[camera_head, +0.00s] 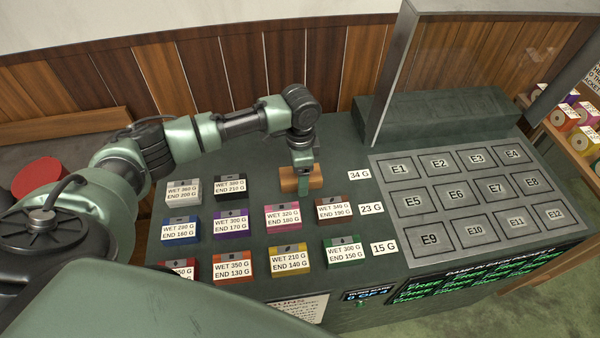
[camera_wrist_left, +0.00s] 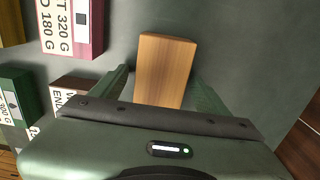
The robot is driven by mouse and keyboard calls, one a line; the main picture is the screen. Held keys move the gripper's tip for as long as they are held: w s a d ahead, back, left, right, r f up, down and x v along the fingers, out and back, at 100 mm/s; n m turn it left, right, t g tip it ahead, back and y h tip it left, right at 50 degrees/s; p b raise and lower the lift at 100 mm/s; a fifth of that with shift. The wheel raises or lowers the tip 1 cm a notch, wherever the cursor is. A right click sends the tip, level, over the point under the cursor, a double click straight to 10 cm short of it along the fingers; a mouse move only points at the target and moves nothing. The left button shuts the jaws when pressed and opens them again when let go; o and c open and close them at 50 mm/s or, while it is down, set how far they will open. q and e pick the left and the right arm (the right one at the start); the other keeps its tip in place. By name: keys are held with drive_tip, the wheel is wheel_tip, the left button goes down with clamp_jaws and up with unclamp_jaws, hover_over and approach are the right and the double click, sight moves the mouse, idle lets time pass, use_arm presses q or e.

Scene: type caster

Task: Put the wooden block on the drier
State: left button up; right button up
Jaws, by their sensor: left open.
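The plain wooden block (camera_head: 288,183) lies on the dark green bench, behind the rows of labelled blocks. My left gripper (camera_head: 303,174) points down at it and hides part of it. In the left wrist view the block (camera_wrist_left: 165,62) extends between the two open fingers of the left gripper (camera_wrist_left: 163,88), with a visible gap beside each finger. Nothing is marked as the drier in readable words; a grey panel of raised plates (camera_head: 456,195), lettered E1 to E12, fills the right of the bench. My right gripper is not in view.
Several coloured blocks with WET and END labels, such as a pink one (camera_head: 283,218), stand in rows in front. White weight cards (camera_head: 371,209) lie between them and the panel. A clear upright screen (camera_head: 440,70) and a green raised box (camera_head: 440,120) stand behind the panel.

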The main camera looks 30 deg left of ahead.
use_arm(q)
wheel_tip(320, 180, up, 12)
drive_tip(key=b, duration=0.1)
drive_tip(key=shift+r+b, duration=0.15)
drive_tip(key=shift+b, duration=0.15)
idle(0.4)
